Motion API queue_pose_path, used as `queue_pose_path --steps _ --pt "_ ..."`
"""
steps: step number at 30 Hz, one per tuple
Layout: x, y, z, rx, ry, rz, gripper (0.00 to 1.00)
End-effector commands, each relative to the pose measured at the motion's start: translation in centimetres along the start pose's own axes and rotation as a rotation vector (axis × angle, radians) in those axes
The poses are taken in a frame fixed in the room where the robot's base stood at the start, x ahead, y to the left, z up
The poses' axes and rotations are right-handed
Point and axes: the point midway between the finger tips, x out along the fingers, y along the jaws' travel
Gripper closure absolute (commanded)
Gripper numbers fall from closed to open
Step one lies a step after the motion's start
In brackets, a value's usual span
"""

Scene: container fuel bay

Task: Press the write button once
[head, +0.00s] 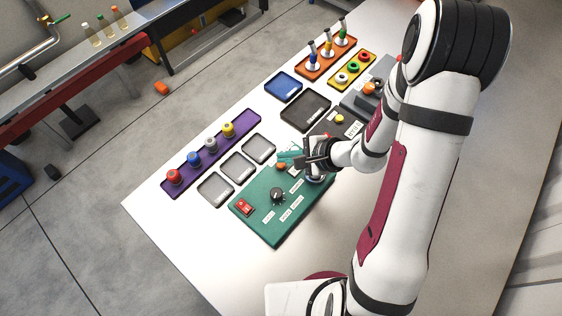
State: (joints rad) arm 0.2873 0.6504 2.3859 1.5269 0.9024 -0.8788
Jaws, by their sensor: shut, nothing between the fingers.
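A green control panel (262,226) lies on the white table, with a red switch (244,207), a black knob (277,195), an orange part (281,166) and several small white labels. The labels are too small to read, so I cannot tell which control is the write button. My gripper (302,162) is shut and empty at the panel's far right end, close to the orange part. I cannot tell whether it touches anything. My gripper and wrist hide part of that end. A dark panel with a yellow button (339,119) lies just beyond my gripper.
Left of the panel are three grey trays (215,189) and a purple rack (212,153) with coloured knobs. Beyond are a blue tray (283,87), a dark tray (305,109), an orange rack (326,60) and a yellow rack (352,70). The table's near left is clear.

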Motion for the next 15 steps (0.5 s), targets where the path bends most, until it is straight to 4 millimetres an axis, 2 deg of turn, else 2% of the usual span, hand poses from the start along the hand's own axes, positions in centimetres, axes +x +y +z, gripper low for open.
queue_pose_path --steps 15 --pt "0.49 0.38 -0.35 0.001 0.0 0.001 1.0"
